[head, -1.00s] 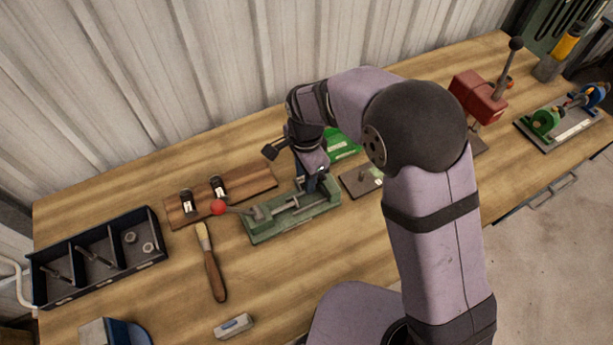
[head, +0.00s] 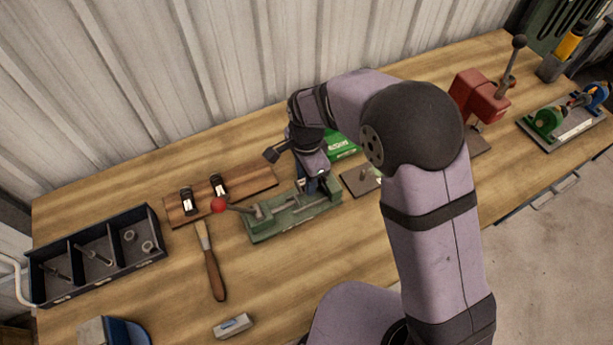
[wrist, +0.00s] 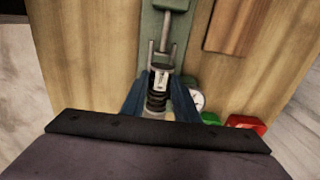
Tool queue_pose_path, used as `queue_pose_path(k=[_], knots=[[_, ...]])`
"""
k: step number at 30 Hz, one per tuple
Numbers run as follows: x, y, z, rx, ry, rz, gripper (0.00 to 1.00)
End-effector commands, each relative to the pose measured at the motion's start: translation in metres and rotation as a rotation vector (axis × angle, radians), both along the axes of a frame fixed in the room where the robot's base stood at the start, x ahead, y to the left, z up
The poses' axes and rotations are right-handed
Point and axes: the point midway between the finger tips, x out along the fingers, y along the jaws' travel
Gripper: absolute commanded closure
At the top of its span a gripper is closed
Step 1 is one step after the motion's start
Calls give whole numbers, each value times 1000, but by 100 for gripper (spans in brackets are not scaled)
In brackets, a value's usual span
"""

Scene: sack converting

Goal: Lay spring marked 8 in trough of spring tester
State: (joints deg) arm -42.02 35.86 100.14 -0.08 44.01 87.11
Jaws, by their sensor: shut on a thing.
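The green spring tester (head: 265,232) lies on the bench, with a red-knobbed lever (head: 219,205) at its left end. My gripper (head: 322,186) is at the tester's right end, low over its bed. In the wrist view its blue fingers (wrist: 156,100) are shut on a dark coil spring (wrist: 155,102). A pale tag or label (wrist: 160,77) shows at the spring's far end; I cannot read its mark. The spring lines up with the tester's rod (wrist: 165,32). Whether it touches the trough is hidden by the fingers.
A wooden rack (head: 250,181) with two black-and-white labelled pieces stands behind the tester. A brush (head: 212,270) and a divided dark bin (head: 95,262) lie to the left. A flat plate with a post (head: 357,182) and a red press (head: 480,97) are to the right.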

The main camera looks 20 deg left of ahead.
Motion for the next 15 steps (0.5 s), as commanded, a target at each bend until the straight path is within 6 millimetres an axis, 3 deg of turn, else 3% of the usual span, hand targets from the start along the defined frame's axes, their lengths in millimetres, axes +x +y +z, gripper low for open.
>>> queue_pose_path(k=[15], knots=[[0,0,-25,1,-1,0,97]])
